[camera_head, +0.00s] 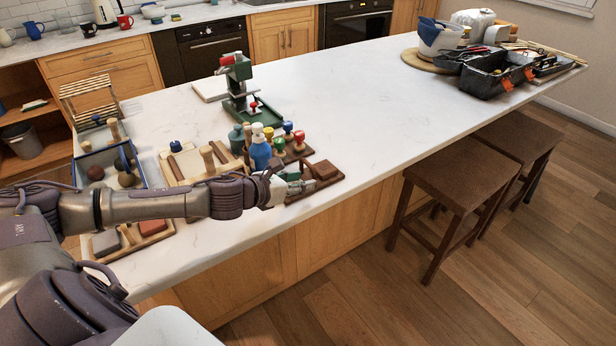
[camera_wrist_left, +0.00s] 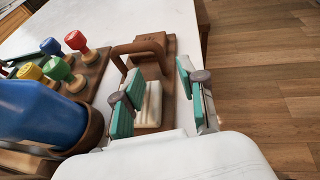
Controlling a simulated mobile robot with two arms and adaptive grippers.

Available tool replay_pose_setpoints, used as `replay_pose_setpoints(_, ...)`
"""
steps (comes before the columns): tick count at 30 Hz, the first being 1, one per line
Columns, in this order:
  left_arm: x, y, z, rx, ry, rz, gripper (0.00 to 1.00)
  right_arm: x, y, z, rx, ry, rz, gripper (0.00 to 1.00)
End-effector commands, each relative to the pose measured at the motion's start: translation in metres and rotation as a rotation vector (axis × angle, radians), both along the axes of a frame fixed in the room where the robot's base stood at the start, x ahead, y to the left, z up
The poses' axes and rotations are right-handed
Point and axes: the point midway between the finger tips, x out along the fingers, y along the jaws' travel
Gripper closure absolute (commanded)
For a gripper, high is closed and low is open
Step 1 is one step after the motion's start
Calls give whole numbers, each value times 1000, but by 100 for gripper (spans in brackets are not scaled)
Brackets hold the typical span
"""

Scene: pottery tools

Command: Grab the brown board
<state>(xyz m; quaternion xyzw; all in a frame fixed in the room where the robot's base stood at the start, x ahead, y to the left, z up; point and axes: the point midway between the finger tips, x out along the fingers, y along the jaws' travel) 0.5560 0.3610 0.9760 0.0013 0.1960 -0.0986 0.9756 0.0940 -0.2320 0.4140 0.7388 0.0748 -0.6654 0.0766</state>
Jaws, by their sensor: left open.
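The brown board (camera_head: 333,182) lies near the front edge of the white counter, with a brown block with a curved handle (camera_head: 325,170) on it. In the left wrist view the board (camera_wrist_left: 173,72) lies ahead of and beneath the fingers, carrying the block (camera_wrist_left: 147,48) and a cream-coloured piece (camera_wrist_left: 150,105). My left gripper (camera_head: 297,182) is at the near left end of the board. In the wrist view its teal-padded fingers (camera_wrist_left: 160,92) are spread apart over the board, on either side of the cream piece, holding nothing that shows. Whether they touch the board cannot be told. My right gripper is not seen.
A blue bottle (camera_head: 260,150) and several stamps with coloured knobs (camera_head: 288,128) crowd the left side of the gripper. A green press (camera_head: 238,85) stands behind. Wooden trays and a blue box (camera_head: 88,158) lie left. The counter to the right is clear up to a black toolbox (camera_head: 490,75). Stools (camera_head: 458,175) stand in front.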

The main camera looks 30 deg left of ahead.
Motion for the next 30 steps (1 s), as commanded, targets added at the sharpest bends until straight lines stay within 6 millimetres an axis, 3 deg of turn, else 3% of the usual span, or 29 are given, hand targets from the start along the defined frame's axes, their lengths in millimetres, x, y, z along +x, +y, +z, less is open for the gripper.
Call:
replay_pose_setpoints(6, 15, -5, -3, -2, -3, -1, 59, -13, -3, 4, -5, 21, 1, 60)
replay_pose_setpoints(14, 46, -12, -17, -1, -2, -2, 59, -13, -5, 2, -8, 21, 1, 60)
replay_pose_setpoints(23, 49, -13, -19, 2, 1, -3, 59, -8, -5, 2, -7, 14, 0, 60)
replay_pose_setpoints(30, 49, -12, -19, 2, 2, -2, 99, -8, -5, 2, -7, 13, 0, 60)
